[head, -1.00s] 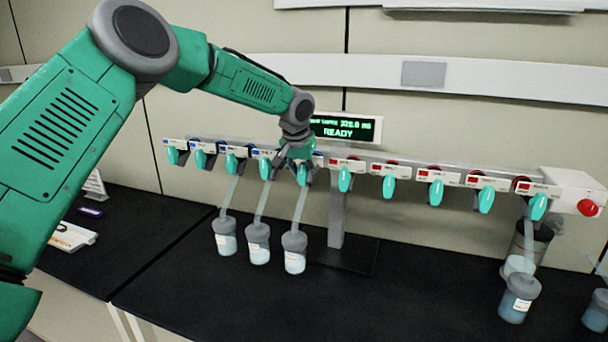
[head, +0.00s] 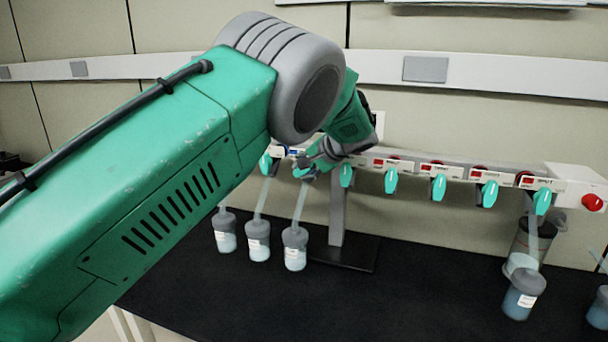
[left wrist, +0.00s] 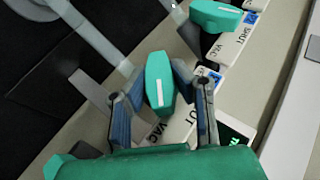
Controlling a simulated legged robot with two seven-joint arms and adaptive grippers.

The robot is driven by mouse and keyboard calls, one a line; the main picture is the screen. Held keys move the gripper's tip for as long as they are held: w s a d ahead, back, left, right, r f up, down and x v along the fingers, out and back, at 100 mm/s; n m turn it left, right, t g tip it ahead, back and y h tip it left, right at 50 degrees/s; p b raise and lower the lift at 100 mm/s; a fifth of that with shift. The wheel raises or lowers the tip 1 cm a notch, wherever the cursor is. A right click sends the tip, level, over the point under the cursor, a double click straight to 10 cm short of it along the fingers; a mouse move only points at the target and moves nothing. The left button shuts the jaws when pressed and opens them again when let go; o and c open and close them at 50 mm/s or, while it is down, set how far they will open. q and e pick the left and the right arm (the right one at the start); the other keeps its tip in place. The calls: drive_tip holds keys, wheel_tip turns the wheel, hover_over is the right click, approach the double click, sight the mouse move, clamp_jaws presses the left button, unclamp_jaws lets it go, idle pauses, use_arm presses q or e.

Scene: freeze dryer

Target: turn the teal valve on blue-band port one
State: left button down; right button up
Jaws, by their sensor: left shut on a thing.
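My left gripper (head: 305,170) is at a teal valve on the manifold, above the rightmost of three flasks. In the left wrist view my left gripper (left wrist: 162,98) has its two fingers on either side of the teal valve handle (left wrist: 160,82), shut on it. The handle has a white line along it. Labels reading SHUT and VAC and a blue band (left wrist: 207,73) lie beside it. A second teal valve (left wrist: 215,16) with a blue band is at the top right of that view. My forearm hides the manifold's left part in the head view. My right gripper is not in view.
Flasks (head: 225,236), (head: 258,241) and (head: 295,249) hang below on tubes. Red-band valves (head: 391,181) continue to the right, up to a red knob (head: 592,202). Another flask (head: 520,294) hangs at right. The black bench (head: 420,270) is clear in the middle.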

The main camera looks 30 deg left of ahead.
use_arm(q)
drive_tip(key=shift+w+d+m+y+b, duration=0.1)
drive_tip(key=shift+m+y+b, duration=0.3)
drive_tip(key=shift+y+b, duration=0.55)
drive_tip(key=shift+y, duration=0.25)
drive_tip(key=c, duration=1.4)
unclamp_jaws()
drive_tip(key=shift+c, duration=0.2)
drive_tip(key=shift+f, duration=0.1)
drive_tip(key=shift+d, duration=0.1)
